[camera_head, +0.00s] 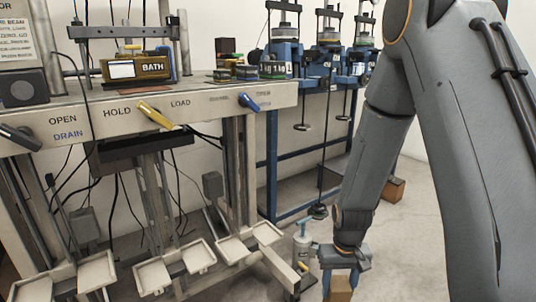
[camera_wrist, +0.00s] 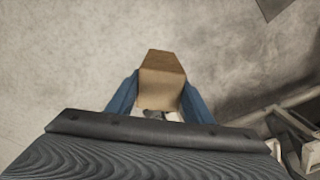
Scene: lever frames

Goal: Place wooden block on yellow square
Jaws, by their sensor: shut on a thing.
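My gripper (camera_head: 339,276) is low in the head view, at the bottom right of centre, with its fingers pointing down. It is shut on a wooden block (camera_head: 340,289), whose lower part is cut off by the frame edge. In the wrist view the brown block (camera_wrist: 162,82) sits between the two blue fingers of my gripper (camera_wrist: 160,97). Pale grey floor lies beyond the block. I see no yellow square in either view.
A lever bench (camera_head: 215,104) with grey trays (camera_head: 250,241) near the floor stands at left. A blue-framed stand (camera_head: 272,165) is behind. Another wooden block (camera_head: 392,189) lies behind my arm.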

